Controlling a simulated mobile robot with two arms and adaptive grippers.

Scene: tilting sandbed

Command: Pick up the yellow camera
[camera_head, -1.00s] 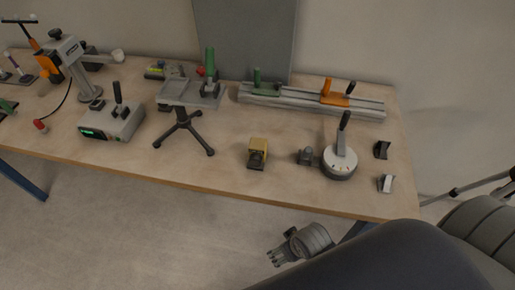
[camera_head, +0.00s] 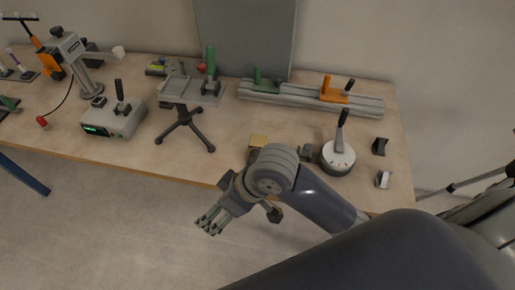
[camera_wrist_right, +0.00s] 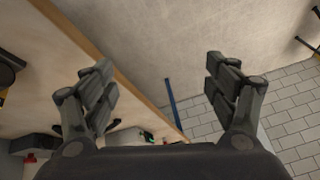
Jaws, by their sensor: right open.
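The yellow camera (camera_head: 258,140) sits on the wooden table (camera_head: 225,150) near its front edge. My left gripper is not in view.
A round white dial with a black lever (camera_head: 338,157) stands right of the camera. A black tripod stand (camera_head: 184,128) is to its left, beside a grey box with a green display (camera_head: 113,122). A metal rail (camera_head: 310,100) runs behind.

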